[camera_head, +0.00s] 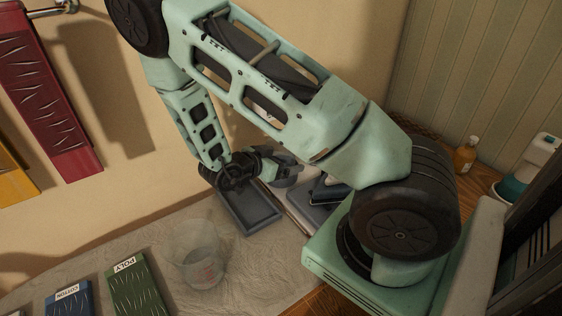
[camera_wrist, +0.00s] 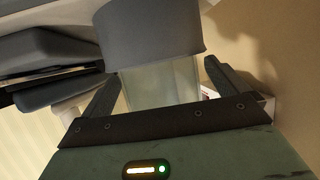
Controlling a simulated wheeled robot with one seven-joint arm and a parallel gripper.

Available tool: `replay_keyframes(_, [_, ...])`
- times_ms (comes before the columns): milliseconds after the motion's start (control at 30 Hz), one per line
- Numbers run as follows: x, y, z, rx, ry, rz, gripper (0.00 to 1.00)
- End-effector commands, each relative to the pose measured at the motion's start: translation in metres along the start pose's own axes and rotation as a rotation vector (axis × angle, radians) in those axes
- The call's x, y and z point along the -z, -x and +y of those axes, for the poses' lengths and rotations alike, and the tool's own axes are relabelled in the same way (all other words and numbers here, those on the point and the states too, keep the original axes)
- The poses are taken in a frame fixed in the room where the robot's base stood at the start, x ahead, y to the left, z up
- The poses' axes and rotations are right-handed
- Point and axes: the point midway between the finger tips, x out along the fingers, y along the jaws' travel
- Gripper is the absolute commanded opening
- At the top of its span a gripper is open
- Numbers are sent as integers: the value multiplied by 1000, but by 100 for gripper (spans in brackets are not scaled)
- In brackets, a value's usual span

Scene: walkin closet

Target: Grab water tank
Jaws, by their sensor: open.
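The water tank, a pale translucent box (camera_wrist: 160,85) under a dark grey rounded part (camera_wrist: 150,35), shows in the wrist view. My gripper (camera_wrist: 164,76) is open, with one finger on each side of the translucent box. I cannot tell whether either finger touches it. In the head view my gripper (camera_head: 284,166) is at the end of the bent arm, low by the wall, beside the iron and its base. The tank is mostly hidden there by the gripper and arm.
A dark grey tray (camera_head: 250,217) lies below the gripper, with a dark iron (camera_head: 328,190) to its right. A clear measuring jug (camera_head: 197,262) stands on the pale board. Fabric swatches marked POLY (camera_head: 134,288) and COTTON (camera_head: 70,303) are at lower left. An amber bottle (camera_head: 465,156) stands right.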

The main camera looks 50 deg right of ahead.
Motion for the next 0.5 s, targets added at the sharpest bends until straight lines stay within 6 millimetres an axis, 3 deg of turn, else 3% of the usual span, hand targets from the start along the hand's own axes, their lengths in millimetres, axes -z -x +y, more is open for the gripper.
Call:
replay_keyframes(100, [0, 0, 0, 0, 0, 0, 99])
replay_keyframes(300, [0, 0, 0, 0, 0, 0, 46])
replay_keyframes(500, [0, 0, 0, 0, 0, 0, 46])
